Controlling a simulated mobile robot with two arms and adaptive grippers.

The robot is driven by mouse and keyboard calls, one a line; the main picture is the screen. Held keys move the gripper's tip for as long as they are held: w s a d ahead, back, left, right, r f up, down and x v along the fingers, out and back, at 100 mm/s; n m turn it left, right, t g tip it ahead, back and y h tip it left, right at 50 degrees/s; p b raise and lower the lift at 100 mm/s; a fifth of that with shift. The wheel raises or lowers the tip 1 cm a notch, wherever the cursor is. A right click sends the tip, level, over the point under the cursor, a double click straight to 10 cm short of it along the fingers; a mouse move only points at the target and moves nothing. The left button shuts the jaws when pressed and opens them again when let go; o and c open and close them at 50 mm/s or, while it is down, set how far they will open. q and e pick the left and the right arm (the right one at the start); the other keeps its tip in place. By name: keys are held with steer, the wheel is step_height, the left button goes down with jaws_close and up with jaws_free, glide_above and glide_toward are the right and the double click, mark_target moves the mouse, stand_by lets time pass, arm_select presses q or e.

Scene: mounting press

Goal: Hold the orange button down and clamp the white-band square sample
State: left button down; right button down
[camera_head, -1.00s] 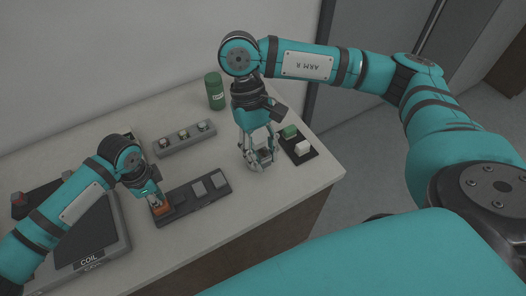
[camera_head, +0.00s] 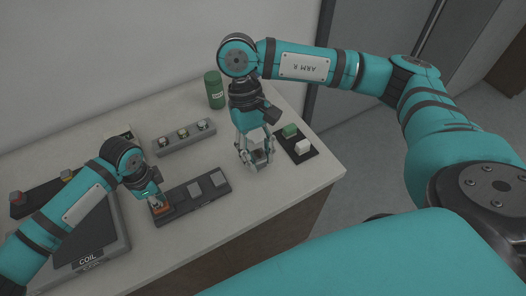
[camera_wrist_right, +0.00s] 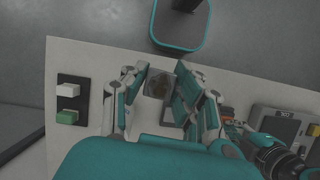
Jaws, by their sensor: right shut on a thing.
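My right gripper (camera_head: 254,162) is shut on a small square sample. In the wrist view the sample shows as a dark, brownish square face (camera_wrist_right: 158,84) between the fingers (camera_wrist_right: 160,98). I cannot make out its band clearly. The gripper is over the bench, left of the dark tray. My left gripper (camera_head: 156,202) points down at the orange button (camera_head: 162,210), at the left end of a dark panel (camera_head: 180,204) with two grey pads. Its tip appears to touch the button. Its fingers are too small and covered to tell open from shut.
A dark tray (camera_head: 308,155) holds a green block (camera_head: 290,130) and a white block (camera_head: 303,147). A grey bar (camera_head: 184,139) with several round fittings lies behind the panel. A green bottle (camera_head: 214,90) stands at the back.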

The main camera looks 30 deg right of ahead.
arm_select(q)
steer(key=shift+s+f, duration=0.1)
arm_select(e)
steer(key=w+a+f+m+t+y, duration=0.1)
steer(key=w+a+f+m, duration=0.2)
steer(key=a+f+m, duration=0.1)
steer(key=w+a+f+m+t+y, duration=0.1)
steer(key=w+a+f+m+t, duration=0.1)
steer(key=m, duration=0.5)
steer(key=w+a+f+m+t+y, duration=0.1)
steer(key=w+a+f+m+y, duration=0.1)
steer(key=w+a+f+m, duration=0.3)
steer(key=shift+w+a+f+m, duration=0.3)
steer(key=shift+w+f+m, duration=0.2)
steer(key=shift+w+f, duration=0.25)
steer(key=shift+f, duration=3)
steer(key=c, duration=1)
jaws_free()
steer(key=shift+o, duration=0.2)
